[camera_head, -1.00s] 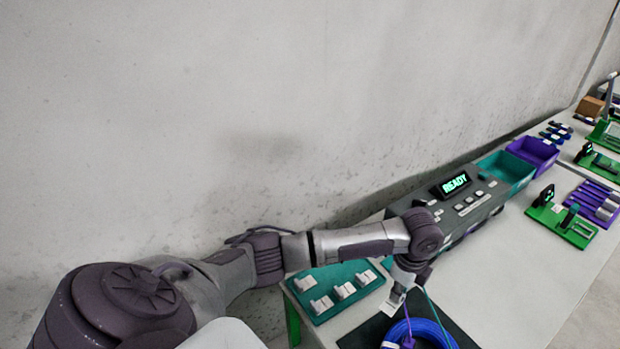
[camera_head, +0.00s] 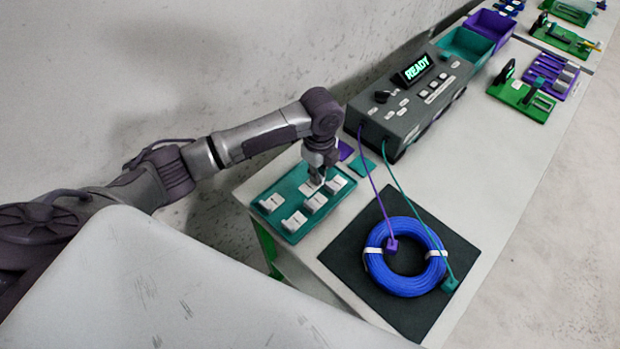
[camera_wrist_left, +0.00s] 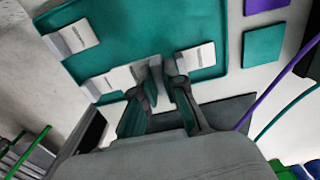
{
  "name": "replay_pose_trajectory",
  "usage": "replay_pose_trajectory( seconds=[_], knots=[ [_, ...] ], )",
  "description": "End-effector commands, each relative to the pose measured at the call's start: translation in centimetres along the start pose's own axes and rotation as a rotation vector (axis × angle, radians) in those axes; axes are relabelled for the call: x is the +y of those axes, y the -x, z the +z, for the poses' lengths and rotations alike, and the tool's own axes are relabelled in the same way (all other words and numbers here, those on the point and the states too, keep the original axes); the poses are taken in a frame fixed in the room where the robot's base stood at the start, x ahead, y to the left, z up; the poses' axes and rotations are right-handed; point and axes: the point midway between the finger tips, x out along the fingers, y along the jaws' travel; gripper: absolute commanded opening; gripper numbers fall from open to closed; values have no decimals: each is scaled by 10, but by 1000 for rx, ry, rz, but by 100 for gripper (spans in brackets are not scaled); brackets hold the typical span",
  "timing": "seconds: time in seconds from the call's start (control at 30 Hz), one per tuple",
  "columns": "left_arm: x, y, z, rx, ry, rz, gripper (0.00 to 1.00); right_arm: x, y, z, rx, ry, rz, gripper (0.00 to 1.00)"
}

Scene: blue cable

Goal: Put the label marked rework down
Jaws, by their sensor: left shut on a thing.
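My left gripper (camera_head: 318,178) is over the teal tray (camera_head: 290,190), low among its white blocks. It is shut on a small white label (camera_head: 311,189), seen edge-on and mostly hidden between the fingers in the left wrist view. No writing on it can be read, so I cannot tell if it is marked rework. I cannot tell whether it touches the tray. Several white blocks with labels sit on the tray, among them one at the front (camera_head: 294,221) and one at the right (camera_head: 335,184). The left wrist view shows the tray (camera_wrist_left: 120,40) under the fingers. My right gripper is not in view.
A blue cable coil (camera_head: 405,275) with white ties lies on a black mat (camera_head: 350,250). A purple lead and a teal lead run from it to the grey tester (camera_head: 415,95) reading READY. Teal and purple bins stand behind it.

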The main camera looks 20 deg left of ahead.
Motion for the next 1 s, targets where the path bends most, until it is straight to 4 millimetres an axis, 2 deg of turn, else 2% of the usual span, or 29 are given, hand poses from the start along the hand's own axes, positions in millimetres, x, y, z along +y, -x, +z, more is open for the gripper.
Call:
replay_pose_trajectory(
  seconds=[0.03, 0.17, 0.5, 0.9, 0.93, 1.0],
  knots=[
    [3, -4, 8, 0, 4, 4, 0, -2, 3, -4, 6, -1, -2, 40],
    [5, -10, 17, 0, 1, 0, 0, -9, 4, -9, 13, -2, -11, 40],
    [6, -50, 18, 1, 1, 1, 0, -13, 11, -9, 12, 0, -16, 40],
    [6, -56, 18, 0, 0, 0, 0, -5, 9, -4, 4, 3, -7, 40],
    [5, -56, 18, -1, 0, -1, 13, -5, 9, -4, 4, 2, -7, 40],
    [6, -55, 18, -1, 0, 0, 25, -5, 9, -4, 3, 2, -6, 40]
  ],
)
